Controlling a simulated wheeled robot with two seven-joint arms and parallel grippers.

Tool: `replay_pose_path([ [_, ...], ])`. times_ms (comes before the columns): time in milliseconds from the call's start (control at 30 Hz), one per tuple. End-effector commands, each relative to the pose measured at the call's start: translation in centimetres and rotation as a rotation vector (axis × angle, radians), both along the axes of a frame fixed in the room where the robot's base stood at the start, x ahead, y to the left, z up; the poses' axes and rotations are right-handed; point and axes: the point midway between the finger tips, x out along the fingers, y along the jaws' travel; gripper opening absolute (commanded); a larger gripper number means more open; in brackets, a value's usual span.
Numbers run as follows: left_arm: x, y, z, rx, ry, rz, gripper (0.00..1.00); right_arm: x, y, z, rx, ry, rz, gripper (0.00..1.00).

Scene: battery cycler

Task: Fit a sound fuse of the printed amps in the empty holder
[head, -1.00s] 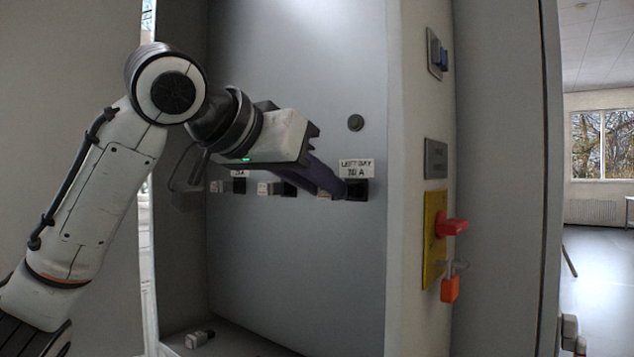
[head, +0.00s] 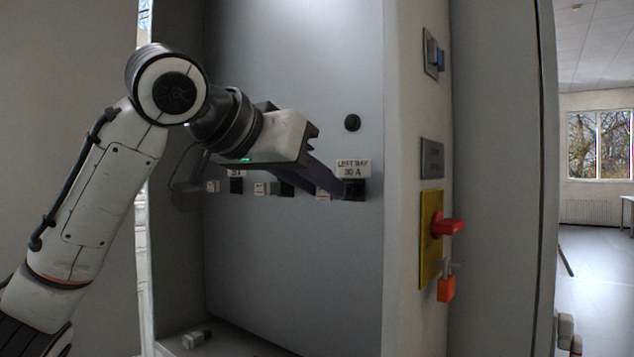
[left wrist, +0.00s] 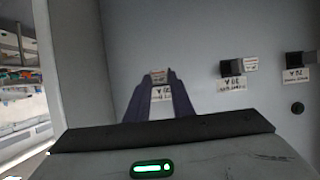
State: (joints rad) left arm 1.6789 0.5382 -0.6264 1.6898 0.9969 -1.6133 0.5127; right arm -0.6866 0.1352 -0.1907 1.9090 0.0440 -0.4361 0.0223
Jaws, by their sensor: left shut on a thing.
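My left gripper (head: 342,192) reaches in from the left, its purple fingers at the black holder (head: 356,189) under the label (head: 353,168) reading LEFT BAY 30 A. In the left wrist view the fingertips (left wrist: 157,76) close on a small thing at the holder, with a white label (left wrist: 161,93) showing between the fingers. It looks like a fuse, but the fingers hide most of it. I cannot tell how far it sits in the holder. My right gripper is not in view.
Other black holders (head: 288,189) (head: 237,186) line the grey panel to the left, with small white tags beside them. A loose pale part (head: 196,338) lies on the cabinet floor.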

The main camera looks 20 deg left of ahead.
Motion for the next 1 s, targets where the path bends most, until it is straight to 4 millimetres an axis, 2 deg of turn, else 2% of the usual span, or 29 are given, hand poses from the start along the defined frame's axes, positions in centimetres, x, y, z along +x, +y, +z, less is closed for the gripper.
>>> replay_pose_path([
  [1000,1.4,-0.5,0.0,0.0,-0.001,0.0,0.02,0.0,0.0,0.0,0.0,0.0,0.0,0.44],
])
